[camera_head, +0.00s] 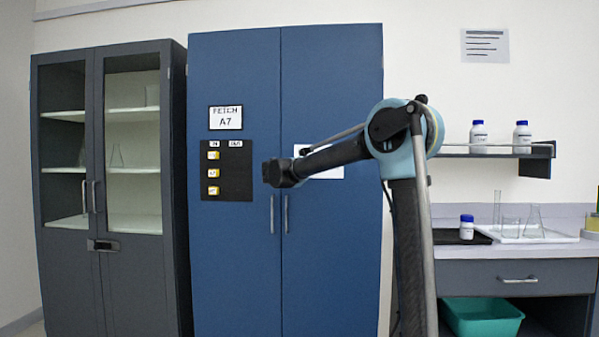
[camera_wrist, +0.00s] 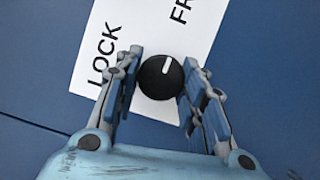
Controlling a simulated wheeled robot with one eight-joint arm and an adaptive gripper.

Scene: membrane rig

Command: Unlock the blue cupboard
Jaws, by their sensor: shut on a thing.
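The blue cupboard (camera_head: 235,260) stands in the middle of the head view with both doors closed. A white label (camera_head: 335,172) on its right door is partly hidden by my arm. In the wrist view, a round black knob (camera_wrist: 160,78) sits on this label (camera_wrist: 145,30), with the word LOCK to its left and the letters FR at upper right. The knob's white mark points upward in the picture, between the two words. My gripper (camera_wrist: 163,72) has its fingers on both sides of the knob and is shut on it. My fingers are not clearly visible in the head view.
A black key panel (camera_head: 240,185) with several yellow tags hangs on the left door, under a sign reading FETCH A7 (camera_head: 225,117). A grey glass-door cabinet (camera_head: 72,270) stands at left. A bench (camera_head: 560,250) with glassware and a shelf (camera_head: 490,153) with bottles are at right.

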